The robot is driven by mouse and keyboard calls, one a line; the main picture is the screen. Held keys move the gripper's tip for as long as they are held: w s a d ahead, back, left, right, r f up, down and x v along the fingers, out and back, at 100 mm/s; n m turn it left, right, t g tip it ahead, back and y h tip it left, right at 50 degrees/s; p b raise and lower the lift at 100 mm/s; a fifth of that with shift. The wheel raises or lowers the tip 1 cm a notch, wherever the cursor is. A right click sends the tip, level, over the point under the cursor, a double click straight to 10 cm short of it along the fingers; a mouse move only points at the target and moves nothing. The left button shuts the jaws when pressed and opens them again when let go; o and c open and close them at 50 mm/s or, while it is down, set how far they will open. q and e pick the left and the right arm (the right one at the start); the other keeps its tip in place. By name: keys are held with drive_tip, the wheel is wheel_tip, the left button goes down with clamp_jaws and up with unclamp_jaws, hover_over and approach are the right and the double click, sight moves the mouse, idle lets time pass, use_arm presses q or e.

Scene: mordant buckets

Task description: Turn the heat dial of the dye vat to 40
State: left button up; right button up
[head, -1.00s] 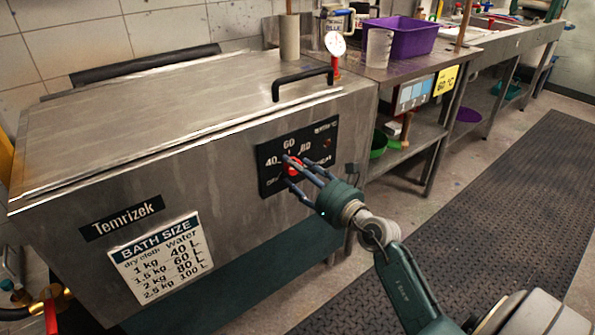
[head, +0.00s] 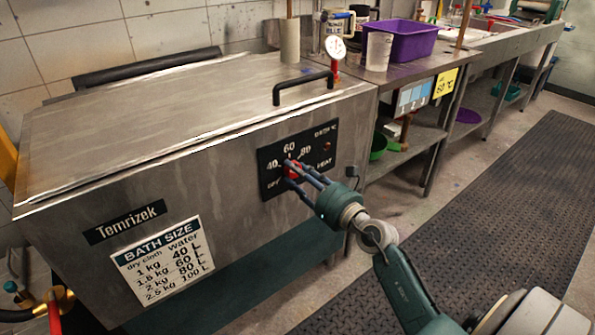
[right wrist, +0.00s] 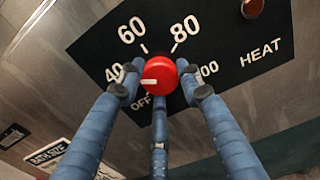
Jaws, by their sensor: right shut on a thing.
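The dye vat (head: 215,125) is a large steel box with a closed lid. Its black dial plate (head: 323,143) is on the front, marked OFF, 40, 60, 80 and 100, with HEAT beside them. The red heat dial (right wrist: 159,74) has a white pointer mark directed left in the right wrist view, toward the area of 40 and OFF; a finger hides part of the scale there. My right gripper (head: 293,172) has its three blue fingers closed around the dial, also visible in the right wrist view (right wrist: 160,88). My left gripper is out of view.
A black handle (head: 303,88) and a round gauge (head: 335,48) stand at the vat's right end. A bench with a purple tub (head: 400,40) and a clear beaker (head: 379,50) is beyond. A dark floor mat (head: 490,200) is clear at right.

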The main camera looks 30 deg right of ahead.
drive_tip(key=shift+f, duration=0.25)
drive_tip(key=o, duration=1.1)
drive_tip(key=shift+o, duration=0.2)
drive_tip(key=shift+r, duration=0.1)
drive_tip(key=s+d, duration=0.1)
drive_tip(key=s, duration=1.1)
